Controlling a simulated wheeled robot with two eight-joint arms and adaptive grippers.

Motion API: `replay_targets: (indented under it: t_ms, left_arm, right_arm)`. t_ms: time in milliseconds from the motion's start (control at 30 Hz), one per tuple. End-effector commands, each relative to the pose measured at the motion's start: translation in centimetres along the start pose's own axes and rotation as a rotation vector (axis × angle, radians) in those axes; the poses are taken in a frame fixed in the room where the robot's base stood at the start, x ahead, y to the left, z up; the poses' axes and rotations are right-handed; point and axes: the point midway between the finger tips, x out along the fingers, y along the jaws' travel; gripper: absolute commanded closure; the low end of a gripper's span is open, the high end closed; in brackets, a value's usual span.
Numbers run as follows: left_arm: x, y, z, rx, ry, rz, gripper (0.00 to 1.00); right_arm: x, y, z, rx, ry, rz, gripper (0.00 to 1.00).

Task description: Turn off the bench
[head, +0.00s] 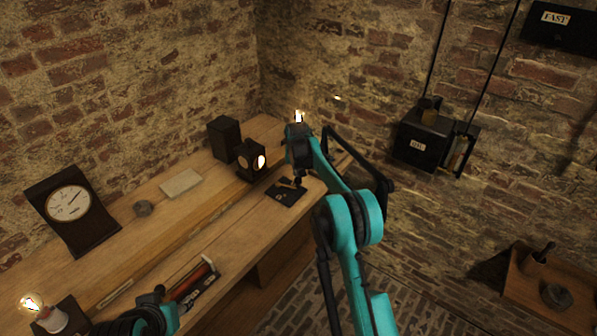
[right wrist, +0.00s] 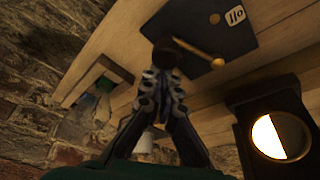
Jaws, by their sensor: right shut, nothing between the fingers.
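A black switch plate (head: 287,193) lies on the bench (head: 215,245) near its right end. In the right wrist view the plate (right wrist: 225,22) carries a brass lever (right wrist: 200,52) with a dark knob and a small white label whose reading I cannot be sure of. My right gripper (head: 298,182) is over the plate; in the right wrist view its fingers (right wrist: 167,62) are shut with their tips at the knob. I cannot tell whether they touch it. My left gripper (head: 158,292) is low at the left, above the bench front; its fingers are mostly hidden.
A lamp box (head: 250,158) with a glowing lens stands beside the plate. A lit bulb (head: 32,304) is at the lower left, another light (head: 298,117) at the back. A dial meter (head: 70,203), a dark box (head: 224,138) and a pale block (head: 181,183) stand along the bench.

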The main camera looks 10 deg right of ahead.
Motion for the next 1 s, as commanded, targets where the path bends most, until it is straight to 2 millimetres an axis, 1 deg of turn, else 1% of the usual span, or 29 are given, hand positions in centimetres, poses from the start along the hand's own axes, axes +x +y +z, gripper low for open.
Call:
replay_targets:
  t_ms: [233, 667, 1000]
  left_arm:
    - [-0.8, 0.0, -0.5, 0.000, 0.000, 0.000, 0.56]
    - [-1.8, 0.0, -1.3, 0.000, 0.000, 0.000, 0.56]
    - [-2.1, 0.0, -1.5, 0.000, 0.000, 0.000, 0.56]
  right_arm:
    - [-0.7, -0.3, 1.4, 0.177, -0.001, 0.064, 1.00]
    - [-1.6, -1.4, 4.1, 0.538, -0.001, 0.192, 1.00]
    - [-1.9, -2.3, 5.2, 0.530, 0.000, 0.189, 1.00]
